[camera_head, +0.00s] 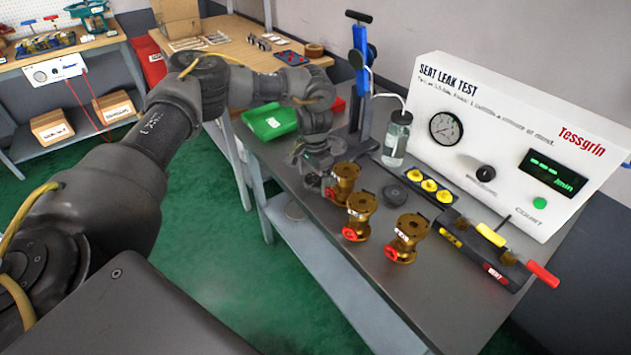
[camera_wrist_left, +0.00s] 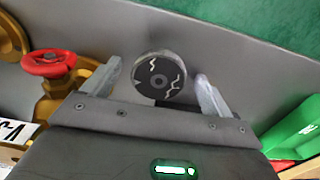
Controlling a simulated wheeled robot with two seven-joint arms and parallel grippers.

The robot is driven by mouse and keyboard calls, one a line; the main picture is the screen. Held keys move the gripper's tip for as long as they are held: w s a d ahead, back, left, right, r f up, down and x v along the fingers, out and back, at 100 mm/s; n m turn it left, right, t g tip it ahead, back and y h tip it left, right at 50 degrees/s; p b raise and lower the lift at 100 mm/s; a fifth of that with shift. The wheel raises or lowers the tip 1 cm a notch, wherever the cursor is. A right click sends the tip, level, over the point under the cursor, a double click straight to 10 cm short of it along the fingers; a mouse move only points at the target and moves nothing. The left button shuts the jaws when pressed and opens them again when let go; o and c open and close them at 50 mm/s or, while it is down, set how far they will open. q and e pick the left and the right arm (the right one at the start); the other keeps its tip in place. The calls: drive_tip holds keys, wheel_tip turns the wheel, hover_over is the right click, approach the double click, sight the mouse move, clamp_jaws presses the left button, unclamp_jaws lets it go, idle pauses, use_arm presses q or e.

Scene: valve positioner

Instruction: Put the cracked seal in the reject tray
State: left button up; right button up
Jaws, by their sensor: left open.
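The cracked seal (camera_wrist_left: 158,77) is a dark disc with white crack lines and a small centre hole, seen in the left wrist view over the grey bench top. My left gripper (camera_wrist_left: 160,88) is open, with one finger on each side of the seal and gaps showing between. In the head view my left gripper (camera_head: 312,160) is low over the bench near its left edge, and the seal cannot be made out there. A green tray (camera_head: 268,121) sits behind the gripper. A red thing (camera_head: 336,106), possibly the reject tray, is mostly hidden behind my arm. My right gripper is not in view.
Several brass valves (camera_head: 360,215) with red handwheels stand right beside the gripper. A blue stand (camera_head: 360,75), a glass bottle (camera_head: 397,138) and the leak-test panel (camera_head: 490,140) are behind. A dark disc (camera_head: 392,195) and yellow-topped parts (camera_head: 428,186) lie farther right.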

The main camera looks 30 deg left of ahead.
use_arm(q)
drive_tip(key=c, duration=1.4)
drive_tip(key=shift+c, duration=0.5)
drive_tip(key=shift+r, duration=0.2)
